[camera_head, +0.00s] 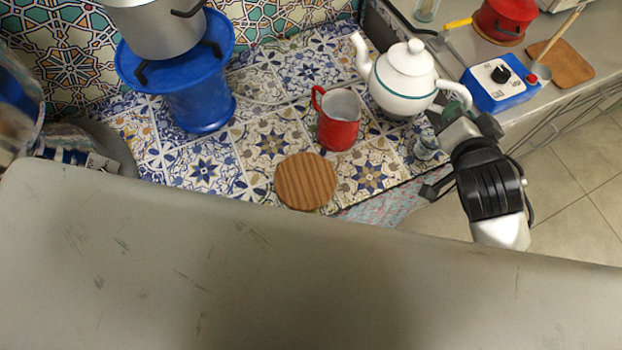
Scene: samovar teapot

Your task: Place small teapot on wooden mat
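The small teapot (402,80) is white with a teal line and a knobbed lid. It is upright at the right end of the tiled counter, its spout towards the left and its handle towards the right. The round wooden mat (305,181) lies bare near the counter's front edge, left of and nearer than the teapot. My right gripper (446,117) is at the teapot's handle side. Its fingertips are partly hidden, and I cannot tell whether they are closed on the handle. My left gripper is not in view.
A red mug (338,120) stands between the mat and the teapot. A small glass (426,147) stands by my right gripper. A blue stand (190,85) carrying a metal pot (158,28) is at the back left. A blue burner box (500,87) is at the right.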

